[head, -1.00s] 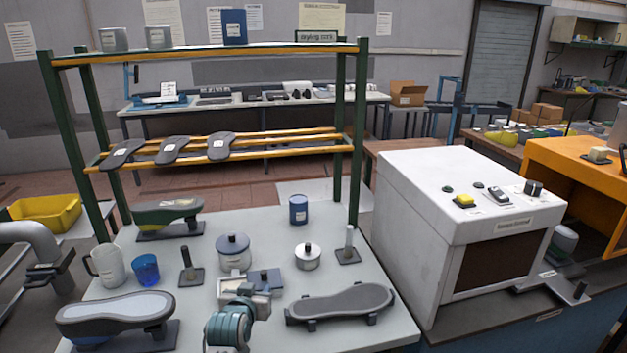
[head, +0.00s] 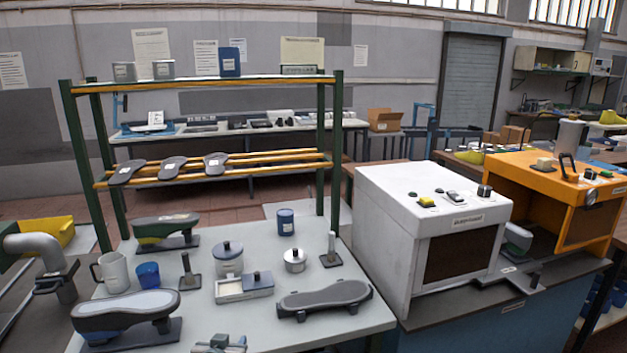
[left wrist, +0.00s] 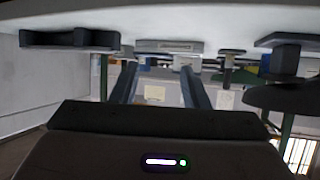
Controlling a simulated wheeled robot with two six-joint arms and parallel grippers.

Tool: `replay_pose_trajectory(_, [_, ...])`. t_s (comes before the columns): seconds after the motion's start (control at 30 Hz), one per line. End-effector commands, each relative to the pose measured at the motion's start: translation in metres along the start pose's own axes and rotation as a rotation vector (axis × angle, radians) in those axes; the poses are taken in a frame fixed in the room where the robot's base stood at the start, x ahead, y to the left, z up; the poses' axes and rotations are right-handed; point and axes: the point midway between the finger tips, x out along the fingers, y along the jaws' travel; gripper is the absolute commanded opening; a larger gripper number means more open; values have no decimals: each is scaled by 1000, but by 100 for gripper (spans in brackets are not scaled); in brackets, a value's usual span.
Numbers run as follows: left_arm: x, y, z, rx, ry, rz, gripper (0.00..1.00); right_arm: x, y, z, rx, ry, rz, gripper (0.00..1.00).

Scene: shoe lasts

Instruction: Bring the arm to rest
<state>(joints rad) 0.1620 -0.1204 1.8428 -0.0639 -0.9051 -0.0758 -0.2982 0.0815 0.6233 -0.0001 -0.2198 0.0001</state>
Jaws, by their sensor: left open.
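My left gripper (head: 220,345) shows only in part at the bottom edge of the head view, in front of the pale bench (head: 330,325). In the left wrist view its two fingers (left wrist: 159,80) stand apart with nothing between them. That view is upside down, with the bench top across its upper edge. The gripper is clear of the grey last (head: 325,296) and the white-topped last (head: 127,307). My right gripper is not in view.
A shallow tray (head: 244,289), lidded pot (head: 228,258), small pot (head: 295,260), blue cup (head: 148,275), pitcher (head: 113,271) and dark blue can (head: 286,221) stand on the bench. A green-post rack (head: 328,150) rises behind. A white machine (head: 385,230) stands right.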

Motion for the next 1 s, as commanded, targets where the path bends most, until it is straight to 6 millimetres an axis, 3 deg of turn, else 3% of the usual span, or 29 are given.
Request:
replay_pose_trajectory(0.17, [-23, -12, 39, 5, -81, -11, 41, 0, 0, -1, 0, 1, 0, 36])
replay_pose_trajectory(0.37, [-65, -28, 95, 14, -210, -24, 41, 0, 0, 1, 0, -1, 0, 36])
replay_pose_trajectory(0.47, [-99, -37, 131, 23, -302, -32, 41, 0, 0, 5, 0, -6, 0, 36])
replay_pose_trajectory(0.6, [-160, -49, 180, 42, -450, -42, 41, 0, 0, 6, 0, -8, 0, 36])
replay_pose_trajectory(0.8, [-222, -57, 217, 60, -591, -46, 41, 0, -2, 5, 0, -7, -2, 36])
replay_pose_trajectory(1.0, [-269, -61, 238, 78, -691, -47, 41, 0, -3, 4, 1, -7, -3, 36])
